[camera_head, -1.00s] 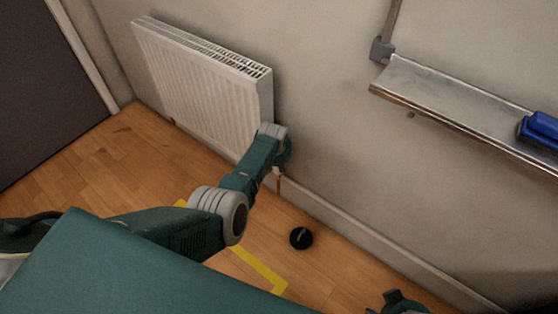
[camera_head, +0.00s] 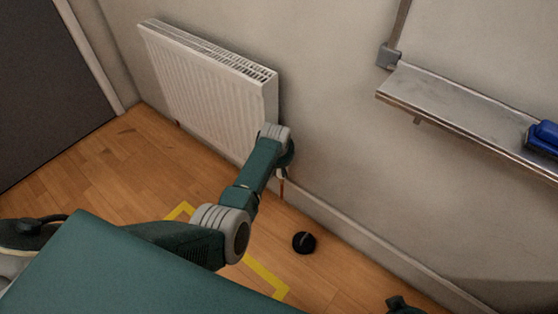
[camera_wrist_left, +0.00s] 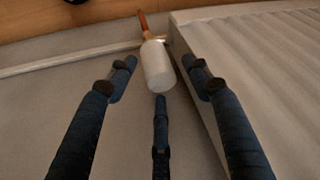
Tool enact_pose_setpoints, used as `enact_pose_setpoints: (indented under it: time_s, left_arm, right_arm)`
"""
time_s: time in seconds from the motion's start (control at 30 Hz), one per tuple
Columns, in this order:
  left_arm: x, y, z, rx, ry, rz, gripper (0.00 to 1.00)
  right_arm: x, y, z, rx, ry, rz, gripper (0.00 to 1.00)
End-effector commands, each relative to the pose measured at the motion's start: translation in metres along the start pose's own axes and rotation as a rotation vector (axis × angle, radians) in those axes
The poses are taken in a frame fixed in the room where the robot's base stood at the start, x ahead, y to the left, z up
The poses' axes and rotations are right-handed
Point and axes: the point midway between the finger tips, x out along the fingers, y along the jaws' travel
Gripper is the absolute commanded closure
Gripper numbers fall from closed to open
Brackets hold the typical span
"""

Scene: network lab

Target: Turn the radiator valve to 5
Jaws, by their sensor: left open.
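The white radiator (camera_head: 205,95) hangs on the wall, left of centre in the head view. In the left wrist view its ribbed side (camera_wrist_left: 260,70) fills the right. The valve is a white cylindrical knob (camera_wrist_left: 157,66) on a copper pipe beside the radiator. My left gripper (camera_wrist_left: 160,75) is open, with fingers on both sides of the knob and one below it. Gaps show between the side fingers and the knob. I cannot make out any numbers on the knob. In the head view my left arm's wrist hides most of the valve. My right gripper is not clearly visible.
A round black object (camera_head: 304,242) lies on the wooden floor below the valve. Yellow tape (camera_head: 262,275) marks the floor. A metal ledge (camera_head: 440,105) with a blue item (camera_head: 543,136) juts from the wall at right.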

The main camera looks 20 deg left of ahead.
Motion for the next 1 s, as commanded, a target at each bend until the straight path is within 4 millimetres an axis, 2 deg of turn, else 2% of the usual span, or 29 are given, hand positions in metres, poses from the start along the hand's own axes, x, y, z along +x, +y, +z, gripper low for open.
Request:
enact_pose_setpoints:
  time_s: [0.2,0.43,0.8,0.83,0.9,1.0]
  left_arm:
    - [-0.028,-0.001,0.001,0.000,0.001,-0.001,0.50]
    - [-0.048,-0.002,0.002,-0.001,-0.002,-0.003,0.50]
    - [-0.053,-0.003,0.002,-0.001,-0.004,-0.003,0.50]
    - [-0.053,-0.003,0.002,-0.001,-0.004,-0.003,0.48]
    - [-0.052,-0.004,0.004,0.000,-0.005,-0.004,0.35]
    - [-0.049,-0.009,0.017,0.005,-0.009,-0.010,0.35]
  right_arm:
    - [0.000,0.000,0.000,0.000,-0.001,0.000,0.50]
    - [0.000,0.000,0.000,0.000,-0.001,0.000,0.50]
    - [0.000,0.000,0.000,0.000,-0.001,0.000,0.50]
    - [0.000,0.000,0.000,0.000,-0.001,0.000,0.50]
    - [0.000,0.000,0.000,0.000,-0.001,0.000,0.50]
    - [0.000,0.000,0.000,0.000,-0.001,0.000,0.50]
